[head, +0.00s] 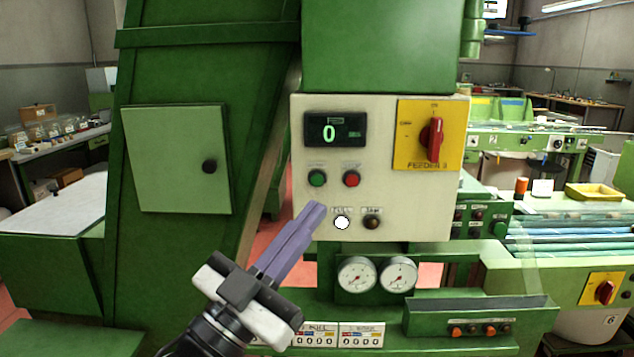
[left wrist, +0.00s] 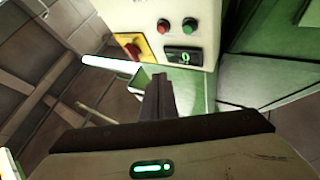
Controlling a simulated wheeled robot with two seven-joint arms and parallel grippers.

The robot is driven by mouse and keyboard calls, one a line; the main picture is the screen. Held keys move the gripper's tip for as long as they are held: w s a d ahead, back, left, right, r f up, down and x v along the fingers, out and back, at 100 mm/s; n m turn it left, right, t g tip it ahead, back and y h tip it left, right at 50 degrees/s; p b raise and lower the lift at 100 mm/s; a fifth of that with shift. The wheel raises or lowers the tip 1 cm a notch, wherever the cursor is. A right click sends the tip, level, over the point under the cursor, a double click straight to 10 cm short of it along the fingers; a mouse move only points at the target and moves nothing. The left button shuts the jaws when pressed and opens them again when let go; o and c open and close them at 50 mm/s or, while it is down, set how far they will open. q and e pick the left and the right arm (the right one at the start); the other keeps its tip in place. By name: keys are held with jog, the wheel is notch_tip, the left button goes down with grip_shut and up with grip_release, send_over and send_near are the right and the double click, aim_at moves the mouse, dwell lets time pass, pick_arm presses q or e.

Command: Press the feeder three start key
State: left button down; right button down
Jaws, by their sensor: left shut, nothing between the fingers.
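The feeder 3 control panel (head: 400,210) is a cream box on the green machine. Its green key (head: 317,178) is at the left, beside a red key (head: 352,178). A display (head: 335,130) above them reads 0. My left gripper (head: 317,208) is shut and empty, its purple fingers pointing up at the panel just below the green key. I cannot tell whether they touch the panel. The left wrist view shows the panel (left wrist: 205,45) upright side reversed, with the green key (left wrist: 190,25), the red key (left wrist: 163,27) and the gripper fingers (left wrist: 159,78). My right gripper is out of view.
A red rotary switch (head: 433,140) on a yellow plate sits at the panel's upper right. A white lamp (head: 342,222) and a dark knob (head: 372,222) are low on the panel. Two gauges (head: 377,276) hang below it. A green cabinet door (head: 175,158) stands left.

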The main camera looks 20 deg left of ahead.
pick_arm(q)
jog(key=shift+w, duration=0.15)
send_near(317, 180)
jog(key=shift+w+d+r+b, duration=0.4)
jog(key=shift+w+d+r, duration=1.3)
jog(key=shift+d+r, duration=0.15)
jog(key=shift+w, duration=0.1)
dwell(0.8)
jog(key=shift+w+a, duration=0.15)
jog(key=shift+w, duration=0.15)
jog(key=shift+w+a, duration=0.1)
jog(key=shift+w, duration=0.3)
dwell(0.6)
dwell(0.3)
jog(key=shift+s+d+p, duration=0.2)
jog(key=shift+s+p, duration=0.25)
jog(key=shift+s, duration=0.35)
